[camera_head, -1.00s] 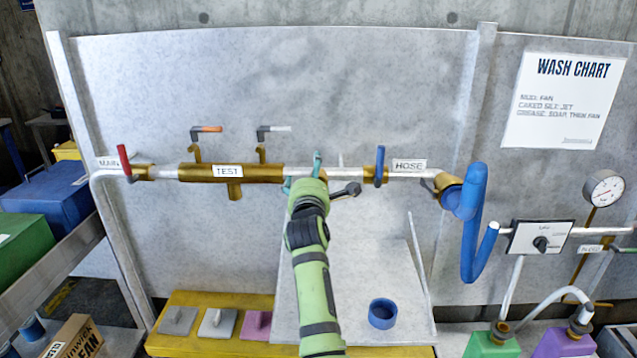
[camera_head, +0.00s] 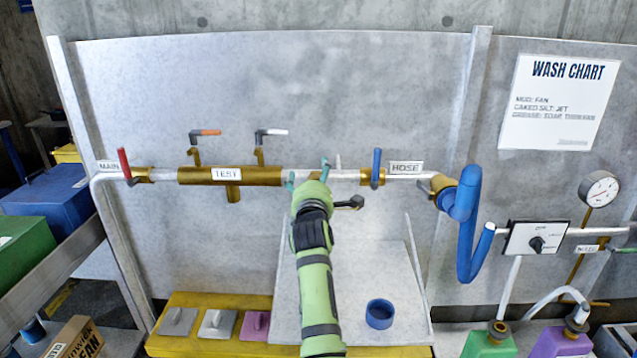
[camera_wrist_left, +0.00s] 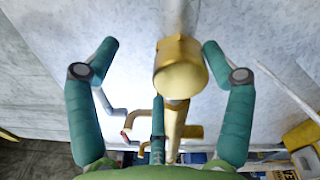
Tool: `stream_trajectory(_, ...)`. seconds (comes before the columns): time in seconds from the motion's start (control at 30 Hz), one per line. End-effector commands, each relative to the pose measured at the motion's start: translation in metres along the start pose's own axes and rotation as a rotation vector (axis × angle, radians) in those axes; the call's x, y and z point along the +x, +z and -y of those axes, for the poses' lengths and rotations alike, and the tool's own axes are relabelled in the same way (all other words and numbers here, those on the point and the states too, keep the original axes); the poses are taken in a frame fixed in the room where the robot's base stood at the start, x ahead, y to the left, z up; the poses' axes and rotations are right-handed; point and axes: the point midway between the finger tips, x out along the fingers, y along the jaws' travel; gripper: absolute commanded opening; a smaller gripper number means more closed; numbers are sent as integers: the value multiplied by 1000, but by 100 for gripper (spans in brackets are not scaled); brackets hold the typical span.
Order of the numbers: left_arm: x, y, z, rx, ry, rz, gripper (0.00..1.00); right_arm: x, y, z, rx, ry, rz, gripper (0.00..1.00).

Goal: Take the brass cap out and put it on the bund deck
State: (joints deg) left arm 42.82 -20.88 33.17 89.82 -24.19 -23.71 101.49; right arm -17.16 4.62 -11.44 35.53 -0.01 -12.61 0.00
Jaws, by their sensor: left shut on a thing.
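A brass cap (camera_wrist_left: 180,68), round and blunt-ended, shows between the teal fingers of my left gripper (camera_wrist_left: 160,58) in the left wrist view. In the head view my left gripper (camera_head: 311,178) is at the pipe, between the TEST and HOSE labels. It is shut on the cap, which its body hides there. I cannot tell whether the cap is still seated. The low yellow platform (camera_head: 180,346) at the bottom looks like the bund deck; a grey sloped panel (camera_head: 345,270) rises behind it. My right gripper is not in view.
A blue ring (camera_head: 380,314) sits low on the grey panel. Three pads, two grey and one pink (camera_head: 255,325), lie on the yellow platform. Red (camera_head: 124,164) and blue (camera_head: 376,166) levers stick out from the pipe. A blue hose (camera_head: 466,240) hangs to the right.

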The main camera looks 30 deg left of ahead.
Motion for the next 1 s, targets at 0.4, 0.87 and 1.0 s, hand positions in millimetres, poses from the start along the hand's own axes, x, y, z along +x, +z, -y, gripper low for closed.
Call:
stream_trajectory(0.4, -15, 17, 53, 526, -47, 32, 71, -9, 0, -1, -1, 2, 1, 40)
stream_trajectory(0.87, -16, 20, 58, 1065, -41, 46, 71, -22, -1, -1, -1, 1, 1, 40)
stream_trajectory(1.0, -15, 19, 51, 1222, -39, 49, 71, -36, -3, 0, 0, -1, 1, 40)
